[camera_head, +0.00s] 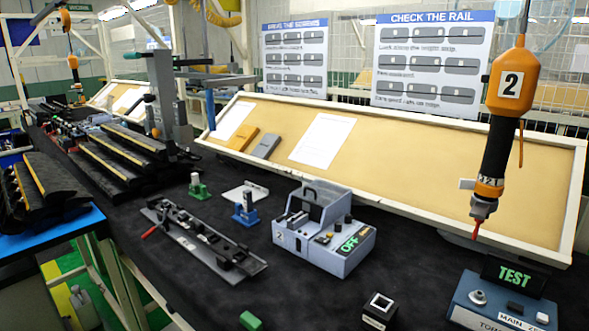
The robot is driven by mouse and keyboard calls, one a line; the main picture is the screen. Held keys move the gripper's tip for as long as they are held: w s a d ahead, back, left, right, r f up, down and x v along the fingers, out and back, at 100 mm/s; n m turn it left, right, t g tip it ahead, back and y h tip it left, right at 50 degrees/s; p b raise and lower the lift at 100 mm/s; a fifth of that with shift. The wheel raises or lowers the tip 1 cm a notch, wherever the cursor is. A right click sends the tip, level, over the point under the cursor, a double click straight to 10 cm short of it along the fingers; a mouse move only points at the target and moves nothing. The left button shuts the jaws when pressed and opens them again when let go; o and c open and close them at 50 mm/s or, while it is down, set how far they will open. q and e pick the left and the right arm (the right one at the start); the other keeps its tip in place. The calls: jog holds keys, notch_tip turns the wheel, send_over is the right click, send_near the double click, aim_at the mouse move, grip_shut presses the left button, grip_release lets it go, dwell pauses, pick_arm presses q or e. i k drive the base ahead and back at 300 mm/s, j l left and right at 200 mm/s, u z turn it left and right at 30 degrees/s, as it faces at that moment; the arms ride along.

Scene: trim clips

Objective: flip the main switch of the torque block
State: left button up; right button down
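The torque block (468,310) is a blue-grey box at the bottom right, cut off by the picture's lower edge. Its front label begins "MAIN" and "TOR", partly cut off. A dark display (514,276) on its back edge shows "TEST" in green. A round metal switch or knob (478,297) is on its top at the left, and small dark and light buttons are to the right. I cannot tell the switch's position. Neither of my grippers is in view.
A grey-blue unit (325,240) with a green "OFF" display stands mid-table. An orange screwdriver (505,90) marked 2 hangs above the right side. A rail fixture (200,240), a small black block (380,309) and a green block (250,321) are on the dark table.

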aim_at(517, 307)
jog(key=j+z, duration=0.3)
jog(key=j, duration=0.2)
jog(key=j+z, duration=0.3)
jog(key=j, duration=0.2)
jog(key=k+j+z, duration=0.25)
jog(key=j, duration=0.2)
jog(key=i, duration=0.1)
